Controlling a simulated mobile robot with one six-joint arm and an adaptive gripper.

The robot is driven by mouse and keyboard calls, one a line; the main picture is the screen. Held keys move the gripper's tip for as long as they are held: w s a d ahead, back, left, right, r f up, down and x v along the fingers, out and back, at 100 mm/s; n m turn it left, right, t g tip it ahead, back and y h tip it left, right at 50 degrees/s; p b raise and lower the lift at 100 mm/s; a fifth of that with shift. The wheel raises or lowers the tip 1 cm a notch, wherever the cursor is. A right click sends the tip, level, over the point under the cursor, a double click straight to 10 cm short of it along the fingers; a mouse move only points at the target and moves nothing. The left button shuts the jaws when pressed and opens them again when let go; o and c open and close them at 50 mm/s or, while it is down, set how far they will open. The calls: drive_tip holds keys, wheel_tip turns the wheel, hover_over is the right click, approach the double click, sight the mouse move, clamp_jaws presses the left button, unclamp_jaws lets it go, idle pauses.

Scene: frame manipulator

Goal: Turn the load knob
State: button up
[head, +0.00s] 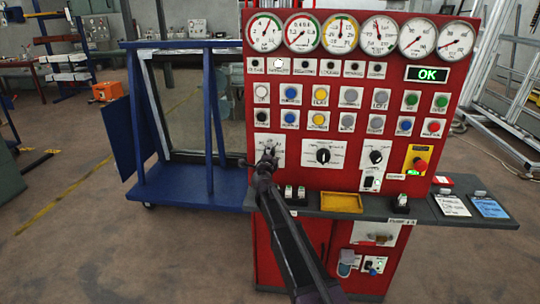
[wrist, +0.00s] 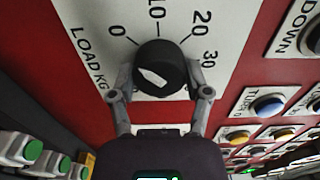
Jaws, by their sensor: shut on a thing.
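The load knob (wrist: 158,68) is a round black knob with a white pointer, on a white plate marked LOAD KG with 0, 10, 20 and 30.
The red panel (head: 335,183) carries gauges, rows of buttons, two more black knobs (head: 323,155) (head: 376,156) and a red emergency button (head: 419,164). A grey shelf (head: 435,214) with a yellow tray (head: 341,203) juts out below. A blue frame cart (head: 180,185) stands left.

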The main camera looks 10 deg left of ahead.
drive_tip(key=shift+w, duration=0.1)
drive_tip(key=o, duration=1.2)
drive_tip(key=shift+c, duration=0.2)
drive_tip(key=s, duration=1.2)
drive_tip(key=shift+a, duration=0.2)
